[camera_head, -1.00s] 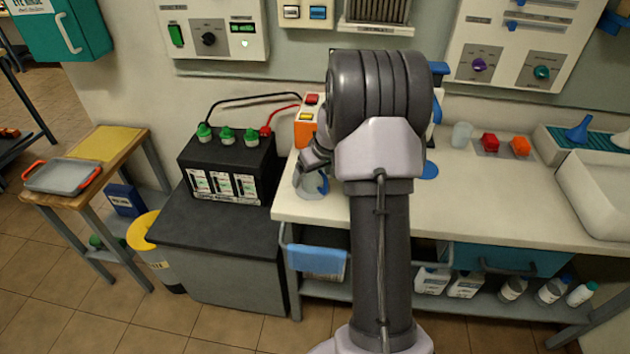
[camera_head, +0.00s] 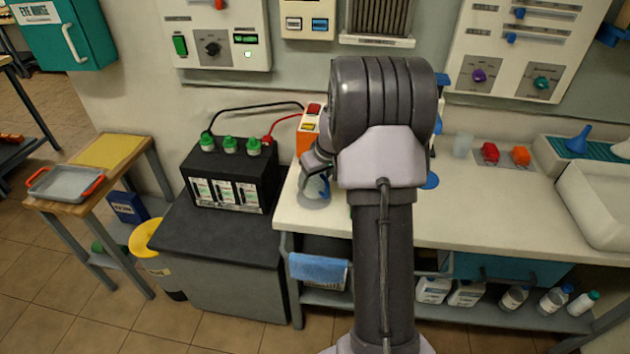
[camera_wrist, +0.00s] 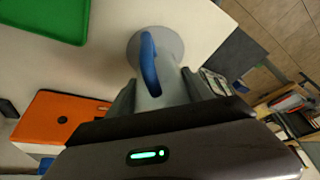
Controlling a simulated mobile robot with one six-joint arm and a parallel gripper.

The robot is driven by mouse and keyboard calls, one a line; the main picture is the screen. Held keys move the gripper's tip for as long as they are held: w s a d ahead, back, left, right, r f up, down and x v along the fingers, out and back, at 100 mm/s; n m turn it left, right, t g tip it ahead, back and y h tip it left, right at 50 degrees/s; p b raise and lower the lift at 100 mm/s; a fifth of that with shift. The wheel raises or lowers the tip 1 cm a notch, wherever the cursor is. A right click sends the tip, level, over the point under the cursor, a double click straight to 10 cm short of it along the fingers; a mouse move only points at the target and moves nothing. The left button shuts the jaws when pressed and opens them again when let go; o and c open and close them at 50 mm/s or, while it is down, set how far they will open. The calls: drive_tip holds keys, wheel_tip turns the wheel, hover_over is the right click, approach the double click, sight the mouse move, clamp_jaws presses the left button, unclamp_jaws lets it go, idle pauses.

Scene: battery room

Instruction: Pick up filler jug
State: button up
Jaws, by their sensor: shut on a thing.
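The filler jug (camera_head: 313,197) is pale grey with a blue handle. It is at the left end of the white counter, partly hidden by my wrist in the head view. In the wrist view the jug (camera_wrist: 172,42) shows its round pale body and blue handle (camera_wrist: 150,66). My gripper (camera_wrist: 160,92) is shut on the jug, with one dark finger on each side of it. In the head view my gripper (camera_head: 316,168) is just above the jug and mostly hidden by my arm. Whether the jug touches the counter I cannot tell.
A black battery (camera_head: 232,178) with green caps stands left on a dark cabinet. An orange charger (camera_head: 306,138) is close behind my gripper. A green tray (camera_wrist: 50,18) lies on the counter (camera_head: 490,205). Red and orange blocks sit farther right.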

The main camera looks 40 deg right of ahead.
drive_tip(key=shift+r+p, duration=0.4)
drive_tip(key=shift+r, duration=0.55)
drive_tip(key=s+a+r, duration=0.1)
drive_tip(key=s+a, duration=0.8)
drive_tip(key=s, duration=0.3)
drive_tip(key=shift+s+a, duration=0.35)
drive_tip(key=shift+s, duration=0.05)
idle(0.8)
